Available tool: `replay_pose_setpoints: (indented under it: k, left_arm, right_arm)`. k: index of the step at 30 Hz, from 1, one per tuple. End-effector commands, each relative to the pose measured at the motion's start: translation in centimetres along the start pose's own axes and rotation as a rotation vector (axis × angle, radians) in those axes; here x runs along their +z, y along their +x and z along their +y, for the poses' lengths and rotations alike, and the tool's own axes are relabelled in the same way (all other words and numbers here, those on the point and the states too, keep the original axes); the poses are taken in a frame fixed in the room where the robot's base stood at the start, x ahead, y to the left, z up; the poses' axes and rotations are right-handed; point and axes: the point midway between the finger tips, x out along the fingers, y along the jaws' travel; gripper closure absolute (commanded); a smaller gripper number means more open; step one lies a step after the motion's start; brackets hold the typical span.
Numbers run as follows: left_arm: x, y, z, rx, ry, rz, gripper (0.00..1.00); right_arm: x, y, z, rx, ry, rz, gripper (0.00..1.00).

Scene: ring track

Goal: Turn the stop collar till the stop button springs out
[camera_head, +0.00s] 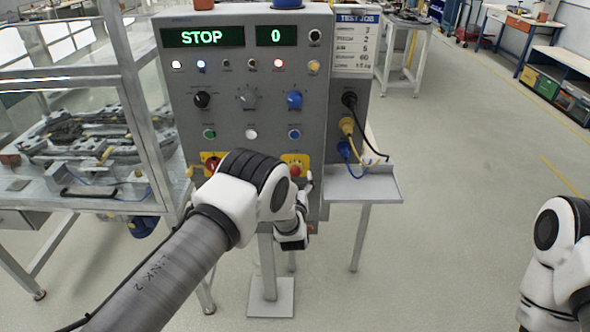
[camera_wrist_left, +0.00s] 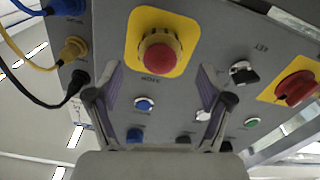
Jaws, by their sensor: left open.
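The red stop button (camera_head: 295,170) sits on a yellow plate low on the right of the grey panel's front. In the left wrist view the red button cap (camera_wrist_left: 160,60) stands in a paler collar (camera_wrist_left: 160,36) on the yellow plate (camera_wrist_left: 134,30). My left gripper (camera_head: 306,184) is by the button in the head view, partly hidden by my own arm. In the left wrist view its two fingers (camera_wrist_left: 162,74) are spread apart, with the button ahead between the tips; contact is not visible. My right gripper is outside the view; only part of that arm shows.
A second red control on a yellow plate (camera_head: 213,162) is left of the button; it shows in the left wrist view (camera_wrist_left: 296,88). The display (camera_head: 202,37) reads STOP. Cables (camera_head: 352,140) and a small shelf (camera_head: 365,186) are at the panel's right.

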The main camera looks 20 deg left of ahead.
Motion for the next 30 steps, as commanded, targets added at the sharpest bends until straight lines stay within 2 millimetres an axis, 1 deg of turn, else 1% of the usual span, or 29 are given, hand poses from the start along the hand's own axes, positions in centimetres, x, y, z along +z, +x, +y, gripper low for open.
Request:
replay_pose_setpoints:
  k: [1, 3, 6, 9, 15, 16, 17, 18, 20, 21, 30]
  left_arm:
    - [-0.3, 1.0, 0.0, -0.001, -0.002, 0.003, 0.2]
    - [-0.2, 2.2, -0.1, -0.001, -0.002, 0.002, 0.2]
    - [-0.1, 3.3, 0.0, -0.001, 0.0, 0.0, 0.2]
    - [0.0, 3.8, -0.1, -0.001, 0.0, 0.0, 0.2]
    - [0.0, 3.9, -0.1, 0.0, 0.001, -0.002, 0.2]
    - [0.0, 3.9, -0.1, 0.0, 0.001, -0.002, 0.27]
    - [0.0, 3.9, -0.1, 0.0, 0.001, -0.002, 0.38]
    - [0.0, 3.9, -0.1, 0.0, 0.001, -0.001, 0.52]
    - [0.0, 3.9, -0.1, 0.0, 0.001, -0.001, 0.73]
    - [0.0, 3.9, -0.1, 0.0, 0.001, -0.001, 0.8]
    - [0.0, 3.9, -0.1, 0.0, 0.014, 0.0, 0.8]
  right_arm:
    - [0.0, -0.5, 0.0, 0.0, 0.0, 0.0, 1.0]
    - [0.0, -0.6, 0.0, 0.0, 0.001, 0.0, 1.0]
    - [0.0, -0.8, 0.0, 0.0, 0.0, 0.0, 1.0]
    - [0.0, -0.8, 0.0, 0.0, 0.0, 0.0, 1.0]
    - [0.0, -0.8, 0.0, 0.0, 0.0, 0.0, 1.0]
    - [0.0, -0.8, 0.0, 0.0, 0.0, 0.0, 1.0]
    - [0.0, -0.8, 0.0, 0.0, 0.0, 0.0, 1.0]
    - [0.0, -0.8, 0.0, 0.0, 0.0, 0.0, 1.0]
    - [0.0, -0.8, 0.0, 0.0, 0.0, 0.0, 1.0]
    - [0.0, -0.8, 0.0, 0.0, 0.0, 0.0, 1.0]
    - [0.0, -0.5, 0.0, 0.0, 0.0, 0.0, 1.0]
